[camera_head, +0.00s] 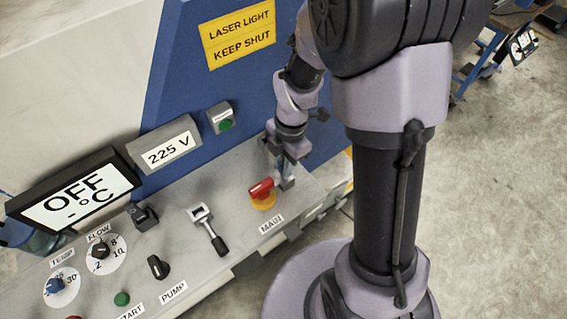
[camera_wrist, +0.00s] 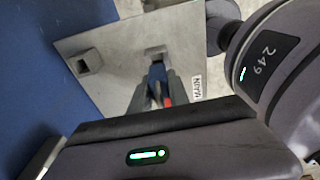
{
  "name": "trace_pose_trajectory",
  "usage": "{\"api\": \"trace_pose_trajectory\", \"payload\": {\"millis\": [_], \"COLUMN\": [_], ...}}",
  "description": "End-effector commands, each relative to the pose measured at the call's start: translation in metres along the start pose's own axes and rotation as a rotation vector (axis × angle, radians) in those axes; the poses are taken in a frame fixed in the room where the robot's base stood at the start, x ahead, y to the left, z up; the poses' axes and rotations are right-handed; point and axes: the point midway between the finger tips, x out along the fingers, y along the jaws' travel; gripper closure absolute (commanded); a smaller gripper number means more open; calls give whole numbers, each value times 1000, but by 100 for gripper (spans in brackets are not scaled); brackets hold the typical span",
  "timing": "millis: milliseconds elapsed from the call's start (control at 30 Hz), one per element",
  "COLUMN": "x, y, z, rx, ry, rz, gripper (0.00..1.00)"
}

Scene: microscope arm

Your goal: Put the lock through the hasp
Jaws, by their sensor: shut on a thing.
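My gripper (camera_head: 283,172) is low over the far right end of the grey panel, just behind the red and yellow MAIN switch (camera_head: 262,194). In the wrist view my gripper (camera_wrist: 160,88) is shut on a small blue body between its fingers, which I take for the lock (camera_wrist: 157,72). A grey metal piece (camera_wrist: 155,53) shows just past the blue body; I cannot tell whether it is the shackle or part of the hasp. The red of the switch shows beside the right finger. The fingers hide much of the lock, and I cannot make out the hasp clearly.
A square grey socket-like block (camera_wrist: 88,61) stands on the panel (camera_wrist: 115,70) near its edge. A lever with a black handle (camera_head: 210,230), knobs and buttons are left of the switch. A blue wall (camera_head: 215,95) with a yellow sign rises behind. Floor lies to the right.

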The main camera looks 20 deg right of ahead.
Motion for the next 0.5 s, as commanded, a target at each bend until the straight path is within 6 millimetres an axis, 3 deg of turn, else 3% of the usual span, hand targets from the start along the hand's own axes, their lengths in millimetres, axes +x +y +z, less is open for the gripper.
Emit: {"api": "trace_pose_trajectory", "payload": {"millis": [500], "x": [14], "y": [0], "z": [2], "rx": [0], "ry": [0], "rz": [0], "gripper": [100]}}
